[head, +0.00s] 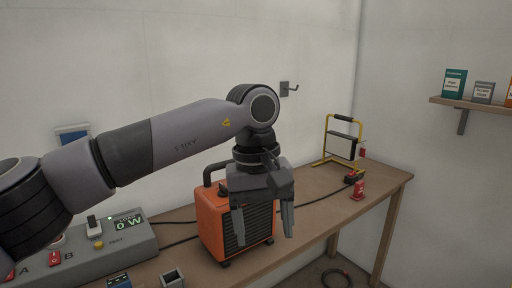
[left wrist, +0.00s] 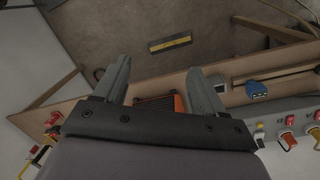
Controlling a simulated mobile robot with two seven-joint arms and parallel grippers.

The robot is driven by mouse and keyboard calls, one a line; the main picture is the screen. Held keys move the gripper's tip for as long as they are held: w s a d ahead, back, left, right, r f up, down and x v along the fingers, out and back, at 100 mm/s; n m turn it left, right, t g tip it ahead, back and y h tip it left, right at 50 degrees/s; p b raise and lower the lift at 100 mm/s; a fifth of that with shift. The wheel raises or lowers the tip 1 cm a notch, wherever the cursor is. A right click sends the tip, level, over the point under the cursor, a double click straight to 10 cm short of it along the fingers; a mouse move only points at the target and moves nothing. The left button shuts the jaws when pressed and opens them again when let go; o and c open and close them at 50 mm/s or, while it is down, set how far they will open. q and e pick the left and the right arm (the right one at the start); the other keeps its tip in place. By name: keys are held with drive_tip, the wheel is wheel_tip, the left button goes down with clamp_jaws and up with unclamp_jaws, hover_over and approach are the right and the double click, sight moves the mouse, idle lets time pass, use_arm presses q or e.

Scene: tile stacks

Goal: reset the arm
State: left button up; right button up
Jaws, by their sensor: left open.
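My left arm reaches in from the left in the head view. My left gripper (head: 264,228) points downward, open and with nothing between its fingers. It hangs in front of the orange heater-like box (head: 210,222) with a dark grille, hiding part of it. I cannot tell whether it touches the box. In the left wrist view, the open fingers (left wrist: 158,65) stand apart, with part of the orange box (left wrist: 158,103) showing between them beyond. My right gripper is in neither view.
The wooden bench (head: 325,182) carries a grey panel (head: 135,238) with switches and a "0 W" display, a yellow lamp stand (head: 329,140) and a small red object (head: 358,190). A wall shelf (head: 470,103) holds boxes. A yellow-black bar (left wrist: 170,43) lies on the floor.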

use_arm(q)
drive_tip(key=s+d+f+n+g+h, duration=0.3)
drive_tip(key=s+d+n+g+h, duration=0.4)
drive_tip(key=s+d+n+h, duration=0.55)
drive_tip(key=w+a+f+n+t+h, duration=0.2)
drive_tip(key=w+a+n+t+h, duration=0.25)
drive_tip(key=n+t, duration=0.6)
drive_tip(key=w+a+f+n+t+h, duration=0.2)
drive_tip(key=w+a+n+t+h, duration=0.35)
drive_tip(key=n, duration=0.85)
drive_tip(key=w+a+f+n+t+y, duration=0.2)
drive_tip(key=a+f+n+t+y, duration=0.5)
drive_tip(key=f+n+t+y, duration=0.5)
drive_tip(key=s+a+f+n+g+y, duration=0.9)
drive_tip(key=s+a+f+n, duration=0.8)
drive_tip(key=f+n, duration=0.2)
drive_tip(key=shift+f+g, duration=0.45)
drive_tip(key=shift+g, duration=0.05)
drive_tip(key=shift+w, duration=0.1)
